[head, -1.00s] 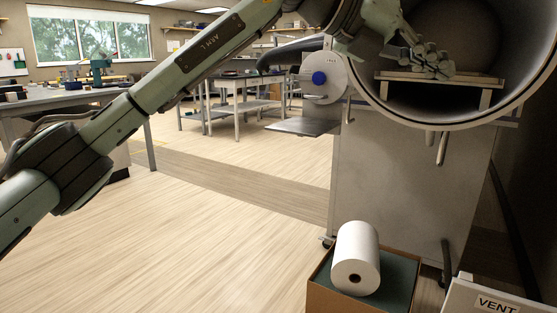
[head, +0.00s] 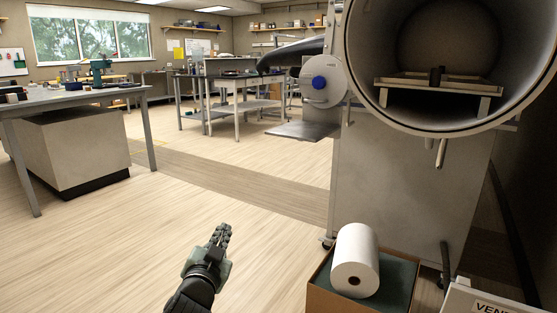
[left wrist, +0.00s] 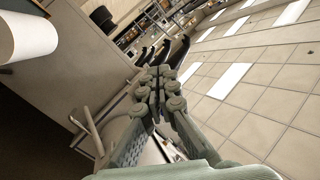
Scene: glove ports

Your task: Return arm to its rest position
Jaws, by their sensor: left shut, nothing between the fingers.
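My left gripper (head: 219,238) is low in the head view, over the open floor to the left of the cardboard box. Its fingers are together and nothing is between them. It also shows in the left wrist view (left wrist: 158,75), fingers closed, with the ceiling and the cabinet side behind it. My left arm is mostly below the head view; only its end by the wrist shows. My right gripper is not in view.
A large round chamber (head: 365,108) stands open at right, with a shelf (head: 480,91) and small dark pieces inside. A cardboard box (head: 318,297) holds a white roll (head: 355,255). A workbench (head: 60,101) is at left. The floor between is clear.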

